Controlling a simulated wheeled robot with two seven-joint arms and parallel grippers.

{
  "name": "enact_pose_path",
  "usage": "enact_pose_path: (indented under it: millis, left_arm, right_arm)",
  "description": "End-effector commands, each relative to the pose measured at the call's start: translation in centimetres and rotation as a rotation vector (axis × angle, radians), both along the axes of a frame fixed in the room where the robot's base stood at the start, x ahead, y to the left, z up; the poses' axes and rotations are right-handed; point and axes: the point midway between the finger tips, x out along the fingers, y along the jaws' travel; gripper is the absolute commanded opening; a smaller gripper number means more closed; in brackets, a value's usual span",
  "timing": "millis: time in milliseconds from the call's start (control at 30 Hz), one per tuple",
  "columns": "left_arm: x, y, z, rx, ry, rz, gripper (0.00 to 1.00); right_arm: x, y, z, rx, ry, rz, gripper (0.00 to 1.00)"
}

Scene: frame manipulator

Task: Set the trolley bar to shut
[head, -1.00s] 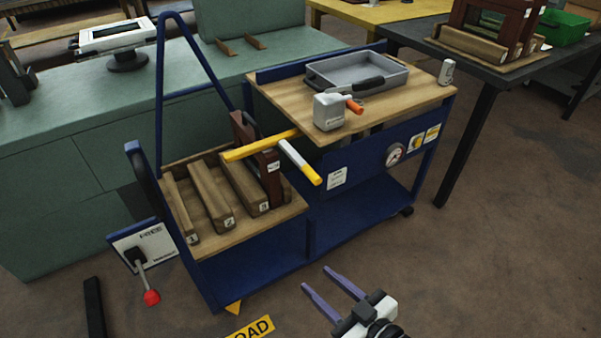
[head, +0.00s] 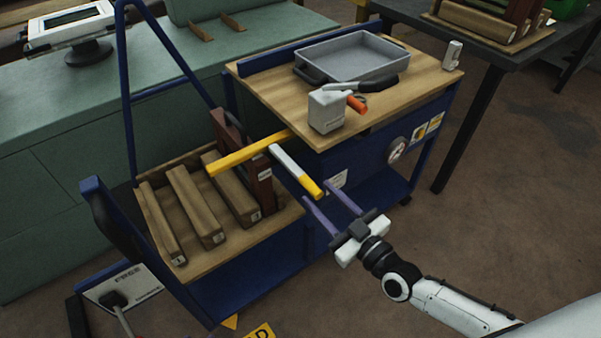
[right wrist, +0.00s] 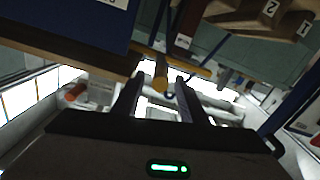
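The trolley bar (head: 238,158) is a yellow bar lying across the brown upright at the trolley's inner end. Its white handle with a yellow end (head: 296,172) sticks out toward the front right. My right gripper (head: 320,191) is open, with its two purple-grey fingers at the handle's yellow end. In the right wrist view the yellow end (right wrist: 160,76) shows between the fingertips (right wrist: 158,82); whether it touches them I cannot tell. My left gripper is not in view.
The blue trolley (head: 265,278) holds several numbered wooden blocks (head: 195,203). Its upper wooden top carries a grey tray (head: 352,58) and a grey box with an orange knob (head: 327,111). A "FREE" plate with a lever (head: 125,285) is at lower left.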

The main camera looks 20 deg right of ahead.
Motion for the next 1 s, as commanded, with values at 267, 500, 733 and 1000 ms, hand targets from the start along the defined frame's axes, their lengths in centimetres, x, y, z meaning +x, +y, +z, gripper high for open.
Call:
enact_pose_path:
  millis: [267,500,733,1000]
  left_arm:
    - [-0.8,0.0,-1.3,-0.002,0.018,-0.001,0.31]
    - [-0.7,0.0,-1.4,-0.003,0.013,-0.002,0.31]
    - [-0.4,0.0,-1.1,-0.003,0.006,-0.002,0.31]
    - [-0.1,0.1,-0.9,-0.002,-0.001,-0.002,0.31]
  right_arm:
    - [5.0,1.9,0.0,0.0,-0.003,0.002,0.39]
    - [7.1,2.6,0.0,0.001,0.0,0.001,0.39]
    - [7.3,2.7,0.0,0.001,0.001,0.001,0.39]
    - [7.3,2.7,0.0,0.001,0.001,0.001,0.07]
